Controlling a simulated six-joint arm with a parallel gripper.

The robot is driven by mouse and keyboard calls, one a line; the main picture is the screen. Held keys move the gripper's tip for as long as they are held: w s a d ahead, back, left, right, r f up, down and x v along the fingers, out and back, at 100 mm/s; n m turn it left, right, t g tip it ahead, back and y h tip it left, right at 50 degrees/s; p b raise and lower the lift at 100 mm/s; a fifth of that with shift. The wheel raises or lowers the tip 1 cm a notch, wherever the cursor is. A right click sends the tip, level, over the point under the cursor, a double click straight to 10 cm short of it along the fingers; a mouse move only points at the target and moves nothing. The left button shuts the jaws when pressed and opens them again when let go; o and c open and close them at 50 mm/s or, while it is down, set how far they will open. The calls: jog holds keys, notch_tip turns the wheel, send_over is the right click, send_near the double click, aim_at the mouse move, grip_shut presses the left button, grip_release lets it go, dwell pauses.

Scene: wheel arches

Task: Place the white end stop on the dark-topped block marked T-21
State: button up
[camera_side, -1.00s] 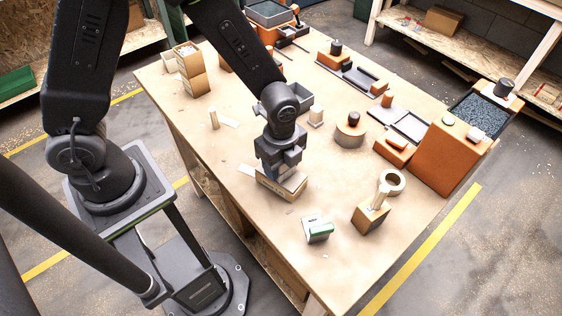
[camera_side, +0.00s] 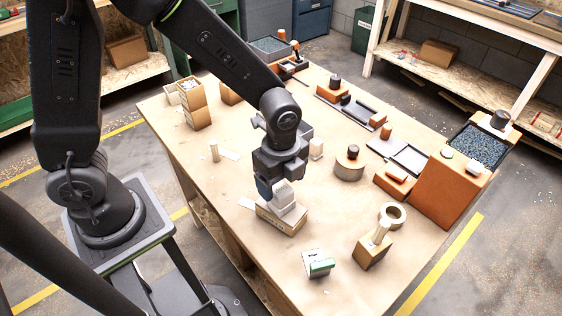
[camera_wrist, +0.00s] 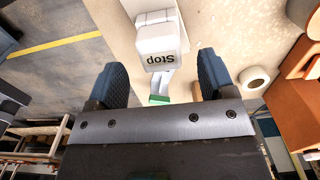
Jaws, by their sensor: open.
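The white end stop (camera_side: 283,191) stands on a wooden block (camera_side: 279,222) on the table, below my gripper. In the wrist view the white end stop (camera_wrist: 161,42) shows the word "Stop" and lies ahead of the fingertips, between their lines. My gripper (camera_wrist: 161,60) is open, with a visible gap from each finger to the stop. In the side view one dark blue finger of my gripper (camera_side: 273,186) shows beside the stop. The stop hides much of the block's top, and I cannot read the T-21 marking.
A white-and-green block (camera_side: 318,263) stands in front. A wooden block with a pale peg (camera_side: 372,248) and a pale ring (camera_side: 393,214) are to the right. A round piece with a dark knob (camera_side: 349,167) stands behind. Bare table lies between them.

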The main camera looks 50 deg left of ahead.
aim_at(281, 189)
notch_tip(281, 189, up, 6)
jog(key=shift+f, duration=0.1)
jog(key=shift+a+r, duration=0.2)
jog(key=shift+r, duration=0.25)
jog(key=s+a+r+n+t, duration=0.5)
jog(key=s+a+r+n, duration=0.4)
jog(key=n, duration=0.9)
notch_tip(281, 189, up, 3)
jog(key=shift+s+a+f+t, duration=0.1)
jog(key=shift+s+a+t, duration=0.25)
jog(key=shift+s, duration=0.5)
